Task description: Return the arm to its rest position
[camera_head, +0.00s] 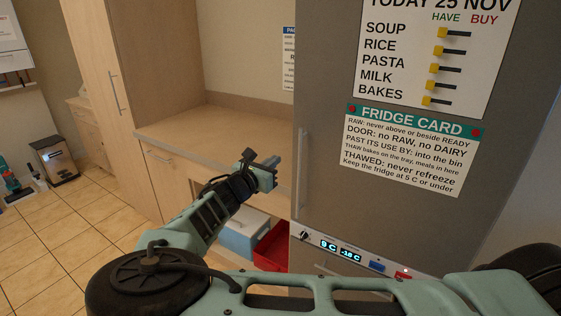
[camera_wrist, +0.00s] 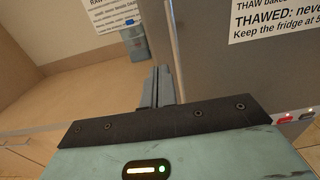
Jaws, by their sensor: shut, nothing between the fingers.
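My arm reaches across the front of the head view and bends up toward the fridge. My gripper (camera_head: 268,168) is shut and empty, in front of the counter and left of the fridge's handle. In the wrist view its fingers (camera_wrist: 160,86) lie together, pointing at the counter's back corner beside the fridge edge. Nothing is held. The wrist and gripper hide part of the counter front in the head view.
The grey fridge (camera_head: 400,225) stands shut close on the right, with a vertical handle (camera_head: 300,165). A wooden counter (camera_head: 220,130) lies behind my gripper. Below it sit a blue cooler (camera_head: 240,236) and a red crate (camera_head: 272,250). Tiled floor (camera_head: 75,225) is free at left.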

